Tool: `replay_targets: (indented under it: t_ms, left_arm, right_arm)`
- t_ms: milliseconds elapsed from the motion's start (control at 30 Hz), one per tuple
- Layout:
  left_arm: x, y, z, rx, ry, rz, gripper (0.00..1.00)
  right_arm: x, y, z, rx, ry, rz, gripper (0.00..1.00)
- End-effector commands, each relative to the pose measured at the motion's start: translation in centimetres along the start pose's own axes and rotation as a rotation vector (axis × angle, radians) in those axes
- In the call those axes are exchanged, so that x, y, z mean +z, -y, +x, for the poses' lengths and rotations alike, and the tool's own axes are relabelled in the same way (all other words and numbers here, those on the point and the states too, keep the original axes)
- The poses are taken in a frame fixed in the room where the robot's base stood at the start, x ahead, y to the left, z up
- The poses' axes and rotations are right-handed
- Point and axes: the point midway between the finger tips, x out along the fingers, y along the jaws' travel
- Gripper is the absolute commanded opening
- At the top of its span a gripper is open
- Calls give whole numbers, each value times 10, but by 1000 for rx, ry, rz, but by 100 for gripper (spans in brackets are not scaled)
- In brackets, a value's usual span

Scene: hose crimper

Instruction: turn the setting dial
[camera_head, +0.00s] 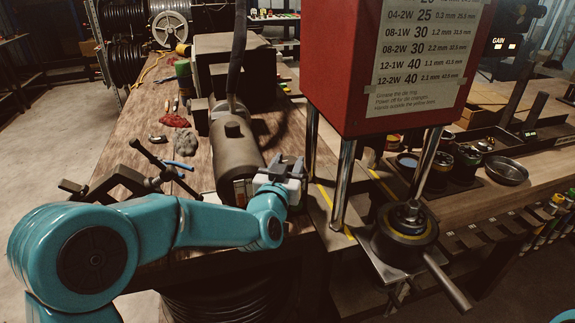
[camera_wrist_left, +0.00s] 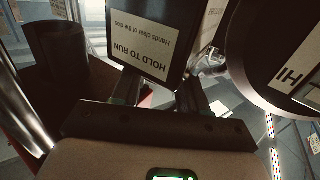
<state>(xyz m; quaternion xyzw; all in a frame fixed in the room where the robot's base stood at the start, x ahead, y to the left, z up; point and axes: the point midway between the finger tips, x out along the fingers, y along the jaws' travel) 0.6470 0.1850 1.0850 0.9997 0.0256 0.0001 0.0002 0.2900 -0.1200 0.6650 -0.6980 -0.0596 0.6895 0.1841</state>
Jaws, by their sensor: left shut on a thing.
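My left gripper (camera_head: 290,168) reaches in from the left to the front end of the dark motor-like cylinder (camera_head: 232,150), left of the steel posts. It also shows in the left wrist view (camera_wrist_left: 160,98), its fingers closed in front of a "HOLD TO RUN" plate (camera_wrist_left: 145,45). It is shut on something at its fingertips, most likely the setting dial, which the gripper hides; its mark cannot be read. The red crimper housing (camera_head: 350,110) carries a settings chart (camera_head: 425,40). My right gripper is out of view.
The posts (camera_head: 345,185) and a round steel die part with a handle (camera_head: 405,235) stand right of the gripper. A dark round part marked "HI" (camera_wrist_left: 265,60) is close by in the wrist view. Tins (camera_head: 465,160) and a metal dish (camera_head: 507,170) lie on the right bench.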

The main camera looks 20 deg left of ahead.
Motion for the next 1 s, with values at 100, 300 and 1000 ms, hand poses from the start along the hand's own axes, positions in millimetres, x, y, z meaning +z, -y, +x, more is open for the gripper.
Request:
replay_targets:
  t_ms: [100, 300, 1000]
  left_arm:
    - [0, -5, 0, -84, -3, -3, 13]
    - [-3, -8, 1, -273, -2, -1, 13]
    - [-1, -6, 1, -391, -2, 0, 69]
  right_arm:
    - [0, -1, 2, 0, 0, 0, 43]
    - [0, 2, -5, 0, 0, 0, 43]
    - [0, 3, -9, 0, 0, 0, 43]
